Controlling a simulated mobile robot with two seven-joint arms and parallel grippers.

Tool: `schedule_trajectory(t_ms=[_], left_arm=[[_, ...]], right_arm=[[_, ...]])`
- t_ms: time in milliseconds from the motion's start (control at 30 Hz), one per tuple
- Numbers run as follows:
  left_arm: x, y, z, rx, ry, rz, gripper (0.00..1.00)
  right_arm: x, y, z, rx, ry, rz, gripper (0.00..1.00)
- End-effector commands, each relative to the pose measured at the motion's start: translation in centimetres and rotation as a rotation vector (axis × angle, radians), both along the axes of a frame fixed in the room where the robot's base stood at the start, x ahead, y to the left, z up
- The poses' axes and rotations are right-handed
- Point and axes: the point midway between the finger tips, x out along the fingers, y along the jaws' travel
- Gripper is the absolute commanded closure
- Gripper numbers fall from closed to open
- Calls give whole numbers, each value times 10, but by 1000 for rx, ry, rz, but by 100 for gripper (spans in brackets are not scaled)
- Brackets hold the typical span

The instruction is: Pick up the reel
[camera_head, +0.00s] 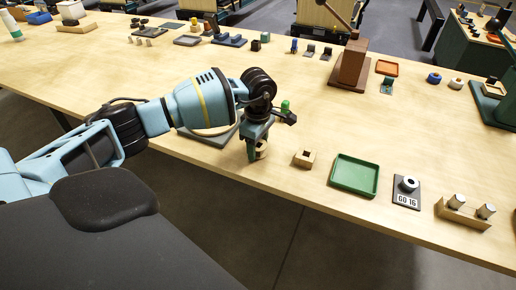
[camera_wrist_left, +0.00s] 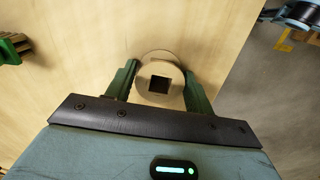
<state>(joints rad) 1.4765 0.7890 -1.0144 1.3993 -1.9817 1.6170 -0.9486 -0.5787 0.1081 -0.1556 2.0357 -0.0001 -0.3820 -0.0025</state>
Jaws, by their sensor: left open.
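The reel (camera_wrist_left: 160,64) is a pale wooden round piece with a dark square hole, seen from above in the left wrist view. In the head view the reel (camera_head: 262,149) stands near the table's front edge, partly hidden by my gripper. My left gripper (camera_head: 256,150) points down over it. In the wrist view, the green fingers of my left gripper (camera_wrist_left: 160,84) are open, one on each side of the reel. Whether they touch it I cannot tell. My right gripper is in neither view.
A small wooden block with a square hole (camera_head: 305,158) stands just right of the gripper. Farther right are a green tray (camera_head: 355,174), a dark plate marked GO 16 (camera_head: 407,199) and a wooden holder with two cylinders (camera_head: 463,214). A green-topped piece (camera_head: 285,105) stands behind the gripper.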

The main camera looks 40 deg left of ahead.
Motion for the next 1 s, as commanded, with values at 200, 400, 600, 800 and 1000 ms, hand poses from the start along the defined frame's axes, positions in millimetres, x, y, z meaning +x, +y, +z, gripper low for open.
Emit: schedule_trajectory(t_ms=[200, 400, 600, 800, 1000], left_arm=[[0, 0, 0, 0, 0, 0, 58], [0, 0, 0, -1, 0, 0, 84], [0, 0, 1, -1, -1, 0, 96], [0, 0, 3, -1, -2, 0, 96], [1, 0, 18, -2, -2, 0, 96]], right_arm=[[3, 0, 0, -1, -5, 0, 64], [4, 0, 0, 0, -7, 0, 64], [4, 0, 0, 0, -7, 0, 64], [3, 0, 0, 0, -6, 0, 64], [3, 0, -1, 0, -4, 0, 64]])
